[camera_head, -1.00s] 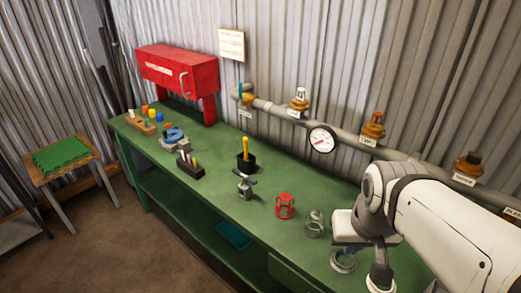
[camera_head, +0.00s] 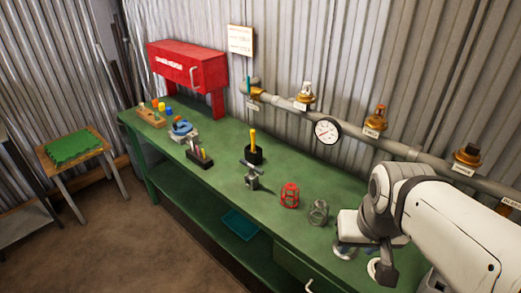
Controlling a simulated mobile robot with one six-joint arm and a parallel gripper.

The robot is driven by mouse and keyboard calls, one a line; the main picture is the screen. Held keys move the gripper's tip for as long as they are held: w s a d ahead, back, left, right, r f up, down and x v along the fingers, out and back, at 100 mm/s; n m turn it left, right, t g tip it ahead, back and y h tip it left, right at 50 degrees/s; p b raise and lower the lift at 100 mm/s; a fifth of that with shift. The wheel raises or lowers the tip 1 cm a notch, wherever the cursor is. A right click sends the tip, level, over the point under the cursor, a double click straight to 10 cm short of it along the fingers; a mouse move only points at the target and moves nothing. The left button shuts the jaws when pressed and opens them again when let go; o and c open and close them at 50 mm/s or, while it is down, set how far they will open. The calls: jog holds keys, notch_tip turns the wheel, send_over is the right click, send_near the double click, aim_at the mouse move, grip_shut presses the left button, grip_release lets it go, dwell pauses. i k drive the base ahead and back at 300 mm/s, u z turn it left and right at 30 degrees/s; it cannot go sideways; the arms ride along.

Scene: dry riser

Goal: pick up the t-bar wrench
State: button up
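A small grey metal piece with a bar across its top (camera_head: 253,177) stands near the front middle of the green workbench (camera_head: 222,150); it looks like the t-bar wrench, though its details are too small to be sure. It stands apart from its neighbours, just in front of a black holder (camera_head: 254,154) with a yellow-handled tool upright in it. My white arm comes in from the right and is bent over the right end of the bench, well to the right of the grey piece. My gripper cannot be made out.
A red wire cage (camera_head: 290,196) and a grey one (camera_head: 319,211) stand between the grey piece and my arm. A pipe with valves and a gauge (camera_head: 327,131) runs along the wall behind. A red cabinet (camera_head: 187,67) stands at the back left. Floor is clear in front.

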aim_at(252, 177)
jog(key=k, duration=1.15)
jog(key=u, duration=0.55)
jog(key=i, duration=0.85)
jog(key=u, duration=0.55)
jog(key=i, duration=1.25)
jog(key=z, duration=0.6)
